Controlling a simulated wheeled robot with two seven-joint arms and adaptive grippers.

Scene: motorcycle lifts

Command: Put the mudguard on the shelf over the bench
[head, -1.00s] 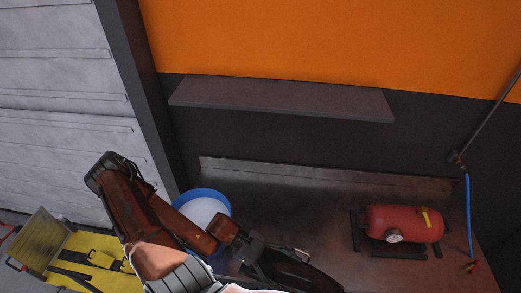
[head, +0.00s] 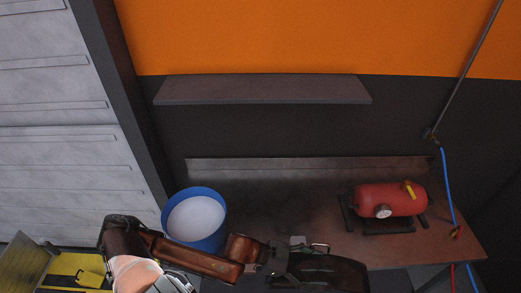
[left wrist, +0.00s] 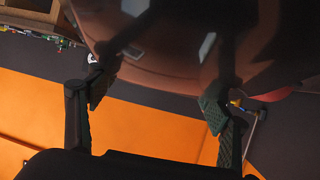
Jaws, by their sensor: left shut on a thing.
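The mudguard (head: 325,272) is a dark, glossy, curved brown piece at the bottom of the head view, partly cut off by the frame. My left gripper (head: 295,255) is shut on it. In the left wrist view the mudguard (left wrist: 180,50) fills the upper middle as a reddish-brown curved surface, with a finger on each side. The shelf (head: 262,90) is a bare grey plank on the wall, farther up the picture than the gripper. The bench (head: 300,210) stands below it. My right gripper is not in view.
A red tank (head: 390,200) sits on the bench's right part. A blue bucket (head: 196,218) with a pale inside is at the left. A blue hose (head: 447,185) hangs at the right. A yellow lift (head: 75,268) is at lower left. The shelf top looks clear.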

